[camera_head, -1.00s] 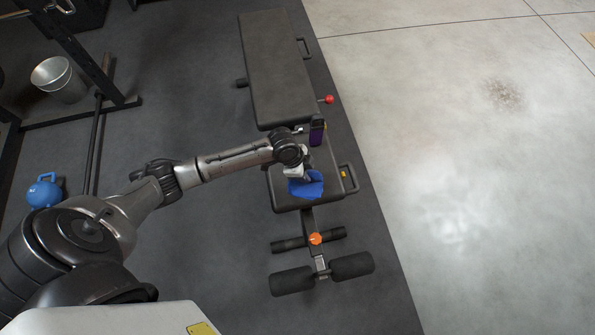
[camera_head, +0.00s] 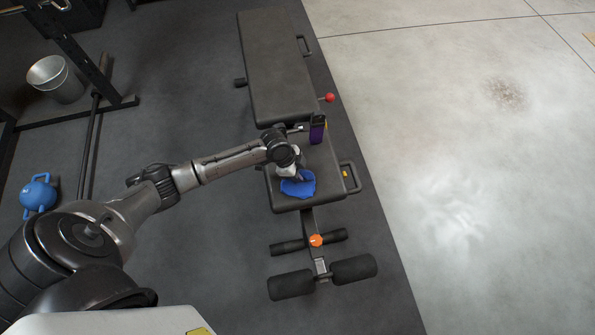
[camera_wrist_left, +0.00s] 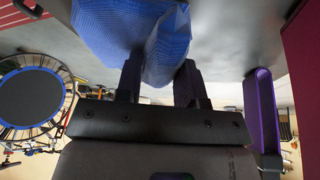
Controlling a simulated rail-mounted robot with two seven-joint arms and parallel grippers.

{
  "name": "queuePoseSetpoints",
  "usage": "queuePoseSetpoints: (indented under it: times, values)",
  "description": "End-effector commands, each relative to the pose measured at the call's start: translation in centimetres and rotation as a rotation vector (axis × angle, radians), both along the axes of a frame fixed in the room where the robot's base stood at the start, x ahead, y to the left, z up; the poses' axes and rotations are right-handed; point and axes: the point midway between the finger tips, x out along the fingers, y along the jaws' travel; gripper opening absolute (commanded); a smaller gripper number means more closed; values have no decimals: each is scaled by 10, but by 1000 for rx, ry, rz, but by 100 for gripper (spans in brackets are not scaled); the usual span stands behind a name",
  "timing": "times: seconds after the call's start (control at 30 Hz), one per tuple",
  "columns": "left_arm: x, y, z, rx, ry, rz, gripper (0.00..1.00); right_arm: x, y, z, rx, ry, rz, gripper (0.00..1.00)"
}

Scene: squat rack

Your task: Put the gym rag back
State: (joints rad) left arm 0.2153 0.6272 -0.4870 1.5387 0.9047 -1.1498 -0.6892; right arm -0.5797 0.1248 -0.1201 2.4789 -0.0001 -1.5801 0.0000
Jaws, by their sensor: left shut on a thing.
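The gym rag (camera_head: 300,187) is a blue, bunched cloth over the seat pad of the black bench (camera_head: 320,170). My left gripper (camera_head: 290,174) is at the rag's upper left edge. In the left wrist view its two dark fingers (camera_wrist_left: 160,82) are shut on the blue rag (camera_wrist_left: 125,28), which bulges out beyond them. I cannot tell whether the rag still touches the pad. My right gripper is in neither view.
A purple bottle-like object (camera_head: 317,129) stands close behind the gripper, and shows purple in the wrist view (camera_wrist_left: 262,110). Pale floor at right is clear.

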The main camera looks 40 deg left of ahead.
Motion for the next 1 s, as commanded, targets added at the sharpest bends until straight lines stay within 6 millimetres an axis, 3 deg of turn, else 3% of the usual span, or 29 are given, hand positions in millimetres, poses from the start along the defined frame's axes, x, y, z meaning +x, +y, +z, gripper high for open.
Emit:
queuePoseSetpoints:
  times: [0.2, 0.23, 0.5, 0.77, 1.0]
  values:
    - [0, 0, -3, 0, 0, 0, 13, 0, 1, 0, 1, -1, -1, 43]
    - [0, 0, -3, 0, 0, 0, 36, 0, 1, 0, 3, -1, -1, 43]
    - [0, 0, -3, 0, 0, 0, 61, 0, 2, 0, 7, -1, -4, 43]
    - [0, 0, -1, 0, 0, 0, 61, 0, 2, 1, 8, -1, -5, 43]
    - [-6, 10, 31, 3, -1, 0, 61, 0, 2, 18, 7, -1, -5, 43]
